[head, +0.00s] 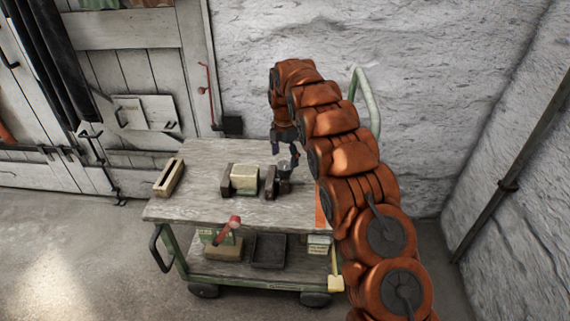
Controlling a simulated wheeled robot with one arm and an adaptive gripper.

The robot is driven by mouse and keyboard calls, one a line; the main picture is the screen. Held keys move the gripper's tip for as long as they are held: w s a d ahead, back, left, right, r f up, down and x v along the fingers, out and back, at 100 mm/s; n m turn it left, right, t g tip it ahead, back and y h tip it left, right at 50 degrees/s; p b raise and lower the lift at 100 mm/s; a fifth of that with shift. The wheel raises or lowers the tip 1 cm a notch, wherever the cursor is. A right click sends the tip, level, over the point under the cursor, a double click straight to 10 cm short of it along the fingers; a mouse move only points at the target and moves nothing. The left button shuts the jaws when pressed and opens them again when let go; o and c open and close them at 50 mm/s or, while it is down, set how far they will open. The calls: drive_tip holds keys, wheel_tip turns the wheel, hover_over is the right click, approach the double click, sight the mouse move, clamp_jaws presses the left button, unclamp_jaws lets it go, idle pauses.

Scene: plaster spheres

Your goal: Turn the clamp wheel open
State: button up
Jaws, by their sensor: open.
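A clamp with dark jaws (268,182) stands on the wooden top of a green-framed cart (200,207). A pale block (245,178) sits between the jaws. A small grey round part, which looks like the clamp wheel (284,168), is at the clamp's right end. My gripper (286,153) points down at the wheel, with its fingers apart. The fingers are at or just above the wheel; I cannot tell whether they touch it. The wheel is small and partly hidden by the gripper.
A narrow wooden box (169,177) lies on the left of the cart top. A dark tray (269,250) is on the lower shelf. The rough wall (440,90) is close behind. The front of the top is mostly clear.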

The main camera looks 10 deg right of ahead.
sight(285, 165)
wheel_tip(285, 165, up, 8)
drive_tip(key=shift+r, duration=0.2)
idle(0.8)
drive_tip(key=s+d+r+m+g, duration=0.1)
drive_tip(key=s+r+m, duration=0.35)
drive_tip(key=s, duration=0.75)
drive_tip(key=s+d+r+m, duration=0.1)
drive_tip(key=s+r+m, duration=0.1)
drive_tip(key=s+m, duration=0.75)
drive_tip(key=s+a+f+m+g, duration=0.1)
drive_tip(key=s+f+m, duration=0.15)
drive_tip(key=s, duration=0.85)
drive_tip(key=s+a+f+m, duration=0.15)
drive_tip(key=s+m, duration=0.25)
drive_tip(key=s, duration=0.7)
drive_tip(key=s+f+m+g, duration=0.1)
drive_tip(key=s+f+m, duration=0.2)
drive_tip(key=s, duration=0.8)
wheel_tip(285, 165, up, 15)
drive_tip(key=t+p, duration=0.1)
drive_tip(key=p, duration=1.2)
drive_tip(key=shift+w+p, duration=0.3)
drive_tip(key=shift+w, duration=0.15)
